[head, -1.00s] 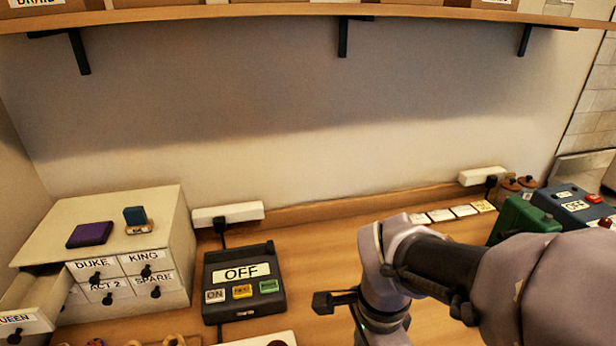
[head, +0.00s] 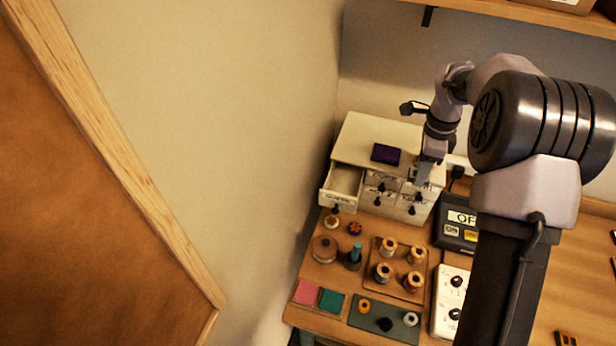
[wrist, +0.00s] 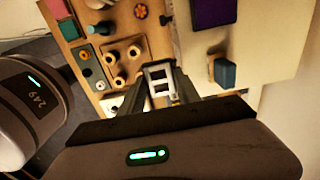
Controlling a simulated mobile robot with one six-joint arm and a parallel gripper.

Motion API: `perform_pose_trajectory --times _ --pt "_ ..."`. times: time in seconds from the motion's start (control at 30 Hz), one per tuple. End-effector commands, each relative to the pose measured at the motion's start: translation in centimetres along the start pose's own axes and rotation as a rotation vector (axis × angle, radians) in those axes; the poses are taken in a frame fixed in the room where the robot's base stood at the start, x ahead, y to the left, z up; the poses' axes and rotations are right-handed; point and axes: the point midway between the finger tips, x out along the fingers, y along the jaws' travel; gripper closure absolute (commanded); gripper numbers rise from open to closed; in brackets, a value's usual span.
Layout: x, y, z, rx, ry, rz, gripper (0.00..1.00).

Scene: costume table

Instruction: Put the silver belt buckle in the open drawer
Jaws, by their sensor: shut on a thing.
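The silver belt buckle (wrist: 158,82), a small pale frame with a crossbar, is held between the fingertips of my gripper (wrist: 160,76) in the wrist view. In the head view my gripper (head: 430,170) points down at the right side of the cream drawer cabinet (head: 365,140). The buckle is too small to make out there. The open drawer (head: 343,182), lettered QUEEN, sticks out at the cabinet's upper left and looks empty where I can see inside. My gripper is to the right of it. The other drawers look shut.
A purple box (head: 385,154) lies on the cabinet top, and a blue block (wrist: 225,73) stands there too. In front are several spools (head: 384,271) on a wooden board, a round brown pot (head: 325,248) and a box lettered OFF (head: 459,222). A wall rises close on the left.

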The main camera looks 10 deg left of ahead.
Motion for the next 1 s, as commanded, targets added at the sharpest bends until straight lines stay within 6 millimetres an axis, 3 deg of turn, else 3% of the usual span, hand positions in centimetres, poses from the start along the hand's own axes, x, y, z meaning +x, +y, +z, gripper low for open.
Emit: perform_pose_trajectory --times 0.3,0.6,0.7,1.0 --pt "0.1 0.1 10.3 -0.007 -0.001 0.000 1.00" --pt "0.0 0.1 17.7 -0.006 0.000 -0.001 1.00" --pt "0.5 0.1 19.3 -0.003 0.000 0.002 1.00" --pt "6.2 0.1 19.1 -0.002 0.000 0.001 1.00"
